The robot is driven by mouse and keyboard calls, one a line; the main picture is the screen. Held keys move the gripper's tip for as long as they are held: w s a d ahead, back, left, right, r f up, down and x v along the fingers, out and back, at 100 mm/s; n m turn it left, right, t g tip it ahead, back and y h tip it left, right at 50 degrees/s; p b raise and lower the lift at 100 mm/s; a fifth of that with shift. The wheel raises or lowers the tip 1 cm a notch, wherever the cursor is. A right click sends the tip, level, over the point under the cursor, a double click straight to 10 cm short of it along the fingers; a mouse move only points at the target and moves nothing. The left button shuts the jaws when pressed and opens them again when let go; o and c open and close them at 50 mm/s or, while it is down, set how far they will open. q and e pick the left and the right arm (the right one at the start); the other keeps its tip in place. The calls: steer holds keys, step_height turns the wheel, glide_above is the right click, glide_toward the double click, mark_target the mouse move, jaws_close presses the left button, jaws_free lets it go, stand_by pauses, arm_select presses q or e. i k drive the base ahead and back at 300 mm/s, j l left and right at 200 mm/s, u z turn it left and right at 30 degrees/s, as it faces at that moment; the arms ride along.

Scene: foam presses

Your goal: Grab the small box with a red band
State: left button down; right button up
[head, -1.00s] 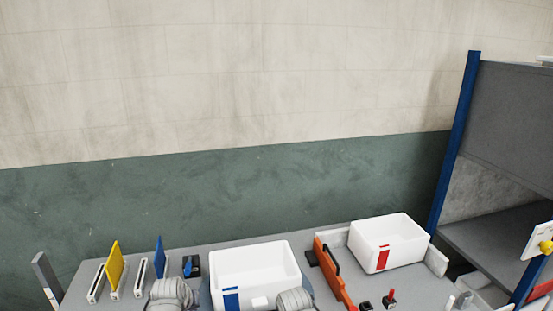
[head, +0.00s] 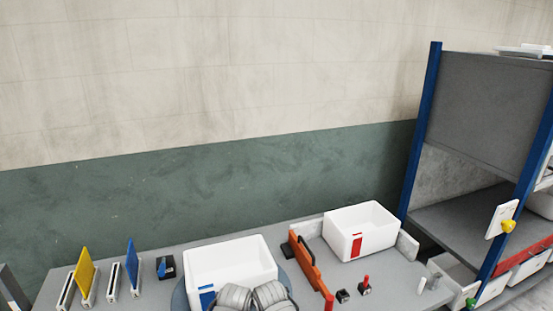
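A white open-topped box with a red band (head: 360,240) on its front stands at the right end of the grey table, against a low pale stop. It looks empty. A larger white box with a blue band (head: 207,294) stands to its left, nearer the bottom edge. Grey rounded parts of my two arms show close together in front of the blue-banded box and hide part of it. My gripper fingers are not visible, and nothing of mine touches the red-banded box.
An orange tool-like part (head: 304,264) stands just left of the red-banded box. Yellow (head: 85,270) and blue (head: 132,262) plates stand at left. A blue-posted rack (head: 420,130) rises at right.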

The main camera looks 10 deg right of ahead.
mark_target(358, 230)
steer(key=i+l+z, duration=0.1)
steer(key=l, duration=0.3)
steer(key=i+l, duration=0.1)
steer(key=l, duration=0.35)
steer(key=i+l+z, duration=0.15)
steer(key=l, duration=0.25)
steer(key=i+l+z, duration=0.1)
steer(key=l, duration=0.3)
steer(key=i+l, duration=0.15)
steer(key=l, duration=0.25)
steer(key=i+l+z, duration=0.15)
steer(key=l, duration=0.25)
steer(key=i+l+z, duration=0.1)
steer(key=l, duration=0.25)
steer(key=i, duration=0.05)
